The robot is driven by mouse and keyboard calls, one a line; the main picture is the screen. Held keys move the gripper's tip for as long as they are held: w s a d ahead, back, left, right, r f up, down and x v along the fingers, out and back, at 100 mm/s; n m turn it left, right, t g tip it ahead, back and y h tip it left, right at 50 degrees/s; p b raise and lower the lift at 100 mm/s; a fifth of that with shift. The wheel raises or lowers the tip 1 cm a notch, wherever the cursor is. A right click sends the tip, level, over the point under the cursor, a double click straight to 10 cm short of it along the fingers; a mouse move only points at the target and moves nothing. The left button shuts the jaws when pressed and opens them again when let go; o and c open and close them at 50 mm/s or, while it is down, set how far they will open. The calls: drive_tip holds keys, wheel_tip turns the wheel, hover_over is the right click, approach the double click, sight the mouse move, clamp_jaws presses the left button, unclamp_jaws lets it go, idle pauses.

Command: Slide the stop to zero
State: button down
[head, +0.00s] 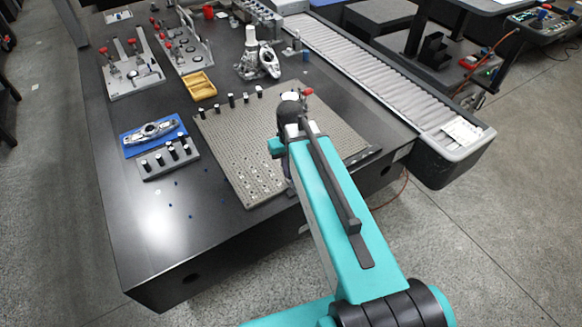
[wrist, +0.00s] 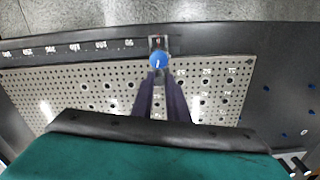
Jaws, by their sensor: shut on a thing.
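The stop (wrist: 158,44) is a small dark slider with a blue knob (wrist: 158,61), and it sits on the dark scale rail (wrist: 215,40) in the wrist view. The printed marks fall towards the right along the rail, and a mark that looks like 0 shows at the stop. My gripper (wrist: 160,74) reaches to the blue knob with its two dark fingers close together, shut on it. The fingertips partly cover the knob's lower side. In the head view my arm hides the stop and my fingertips.
The perforated plate (head: 240,150) lies beside the rail, with several black posts along its far edge. A yellow tray (head: 200,86), a blue mat (head: 130,148) with a metal part and a post block (head: 160,170) stand left. A roller conveyor (head: 360,68) runs along the right.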

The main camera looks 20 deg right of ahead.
drive_tip(key=shift+s+a, duration=0.1)
drive_tip(key=shift+a, duration=0.2)
drive_tip(key=c, duration=1.7)
unclamp_jaws()
drive_tip(key=shift+s, duration=0.1)
drive_tip(key=shift+d, duration=0.1)
drive_tip(key=shift+r, duration=0.1)
drive_tip(key=shift+r, duration=0.4)
drive_tip(key=shift+r+b, duration=1.15)
drive_tip(key=shift+r, duration=5.2)
